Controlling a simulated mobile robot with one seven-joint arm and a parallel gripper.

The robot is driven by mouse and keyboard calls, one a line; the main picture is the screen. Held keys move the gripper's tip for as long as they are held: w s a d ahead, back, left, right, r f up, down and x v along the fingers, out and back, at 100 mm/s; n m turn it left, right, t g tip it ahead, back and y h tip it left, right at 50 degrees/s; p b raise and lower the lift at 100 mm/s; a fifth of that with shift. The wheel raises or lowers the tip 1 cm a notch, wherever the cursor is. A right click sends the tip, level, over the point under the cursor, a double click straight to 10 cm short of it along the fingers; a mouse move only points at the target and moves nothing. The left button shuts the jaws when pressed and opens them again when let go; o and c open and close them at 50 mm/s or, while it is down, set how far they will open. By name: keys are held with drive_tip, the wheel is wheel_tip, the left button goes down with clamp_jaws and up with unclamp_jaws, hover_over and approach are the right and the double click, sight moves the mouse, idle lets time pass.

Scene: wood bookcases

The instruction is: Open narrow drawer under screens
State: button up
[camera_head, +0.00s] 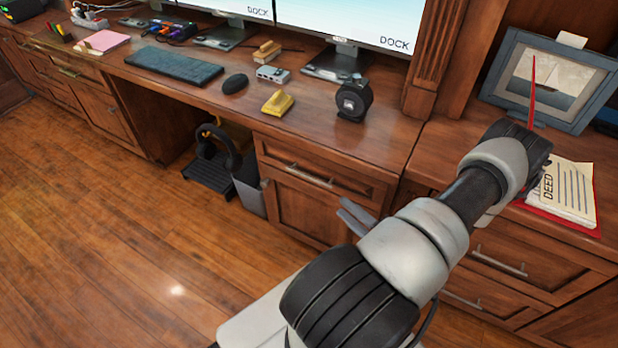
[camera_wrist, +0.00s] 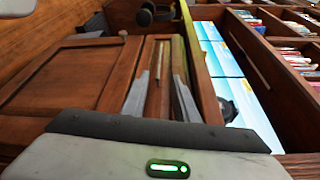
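The narrow wooden drawer (camera_head: 345,180) sits under the desktop below the screens, with a bar handle (camera_head: 310,175) across its front. It looks closed, its front flush with the cabinet. My gripper (camera_head: 354,214) is in front of this cabinet, to the right of and below the handle in the head view. In the wrist view my gripper (camera_wrist: 160,97) has its two fingers apart with nothing between them. The handle (camera_wrist: 158,60) shows ahead of the gap, in line with it. I cannot tell the exact distance, but no contact shows.
A cabinet door (camera_head: 308,212) is below the drawer. Left of it are a bin (camera_head: 250,185) and headphones (camera_head: 218,145) in the knee space. The wood floor (camera_head: 130,240) at left is clear.

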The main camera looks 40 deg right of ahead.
sight(313, 180)
drive_tip(key=w, duration=0.5)
drive_tip(key=w+f+b, duration=0.1)
drive_tip(key=w, duration=0.5)
drive_tip(key=w+b, duration=0.1)
drive_tip(key=w, duration=0.5)
drive_tip(key=shift+w+f, duration=0.1)
drive_tip(key=shift+f, duration=0.15)
clamp_jaws()
idle(0.6)
